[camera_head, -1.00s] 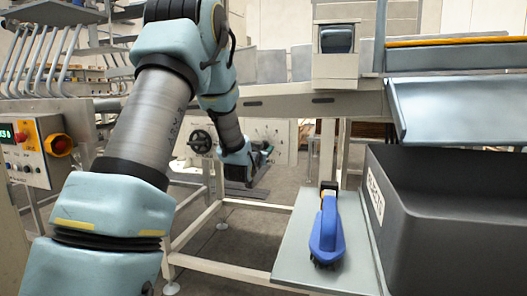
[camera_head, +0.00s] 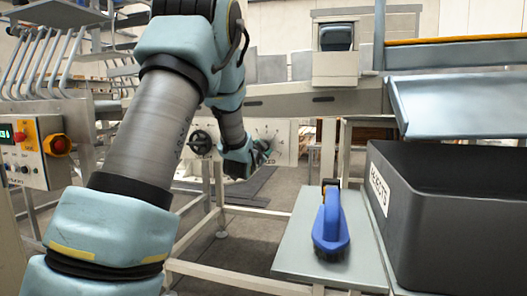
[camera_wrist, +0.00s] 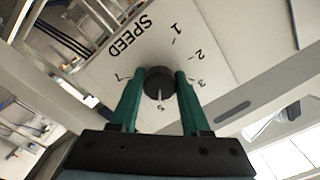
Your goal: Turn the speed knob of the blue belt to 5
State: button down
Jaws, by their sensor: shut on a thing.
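The speed knob (camera_wrist: 158,83) is a dark round knob on a pale panel (camera_wrist: 120,48) marked SPEED. In the wrist view it shows a pale pointer line aimed at the lower mark, which looks like a 5. The marks 1, 2 and 3 run down the right side, and another mark stands at the left. My gripper (camera_wrist: 156,92) has its green fingers shut on the knob, one on each side. In the head view my gripper (camera_head: 248,160) is at the panel (camera_head: 283,142), and the knob is hidden behind it.
A black handwheel (camera_head: 201,142) sits left of the panel. A blue-handled brush (camera_head: 331,225) lies on a grey shelf (camera_head: 300,250), beside a dark bin (camera_head: 450,210). A control box (camera_head: 38,160) with a red button stands at the left. Frame posts stand below the panel.

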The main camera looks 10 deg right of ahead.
dwell(0.4)
jog(key=shift+c, duration=1.9)
grip_release()
jog(key=shift+s, duration=0.1)
jog(key=v, duration=1)
jog(key=shift+s+a, duration=0.15)
jog(key=shift+s, duration=0.15)
